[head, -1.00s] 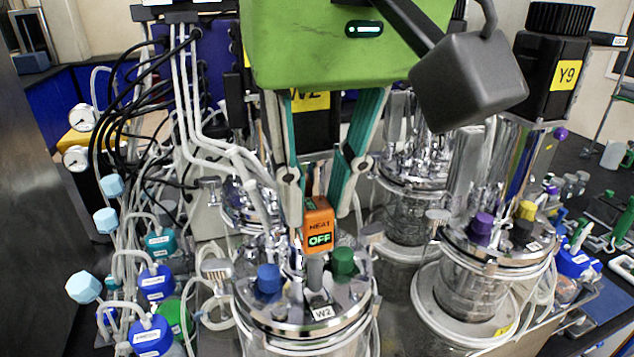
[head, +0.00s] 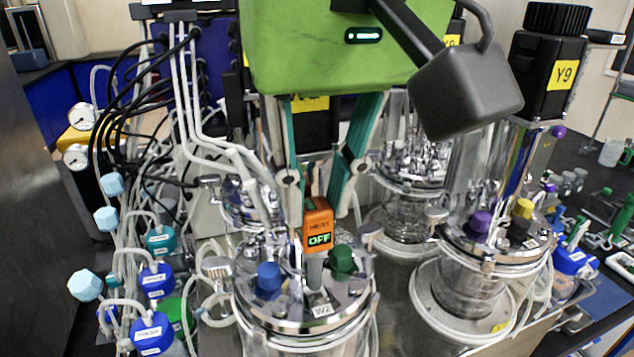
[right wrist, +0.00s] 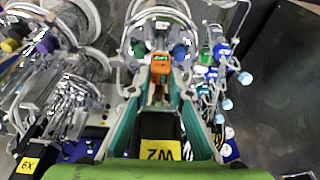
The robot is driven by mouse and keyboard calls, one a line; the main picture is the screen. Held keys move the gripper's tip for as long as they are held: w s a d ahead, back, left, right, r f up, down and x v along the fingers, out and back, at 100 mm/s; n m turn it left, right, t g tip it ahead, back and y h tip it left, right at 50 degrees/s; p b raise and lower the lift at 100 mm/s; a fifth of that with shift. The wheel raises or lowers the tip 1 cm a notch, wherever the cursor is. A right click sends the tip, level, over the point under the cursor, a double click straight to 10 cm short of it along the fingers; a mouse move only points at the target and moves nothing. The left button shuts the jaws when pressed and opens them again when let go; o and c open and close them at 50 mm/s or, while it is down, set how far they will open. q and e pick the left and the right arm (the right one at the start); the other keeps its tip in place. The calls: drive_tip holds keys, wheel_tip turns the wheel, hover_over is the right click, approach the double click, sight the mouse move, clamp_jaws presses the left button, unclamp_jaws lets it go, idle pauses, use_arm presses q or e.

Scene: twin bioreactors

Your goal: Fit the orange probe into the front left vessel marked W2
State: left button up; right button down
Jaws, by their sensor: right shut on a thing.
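The front left vessel W2 (head: 300,325) has a metal lid with a W2 tag, a blue cap and a green cap. The probe stands nearly upright over the lid between these caps. I cannot tell how far its stem sits in a port. The right wrist view also shows the orange head (right wrist: 160,68) between the fingers. My left gripper is not in view.
A yellow W2 label (head: 310,103) is on the black motor behind my fingers. Vessel Y9 (head: 490,270), with purple and yellow caps, stands at right. Tubes and blue bottles (head: 152,333) crowd the left side. Another vessel (head: 412,205) stands behind.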

drive_tip(key=shift+f, duration=0.9)
idle(0.8)
drive_tip(key=shift+f+b, duration=0.2)
drive_tip(key=shift+b, duration=0.15)
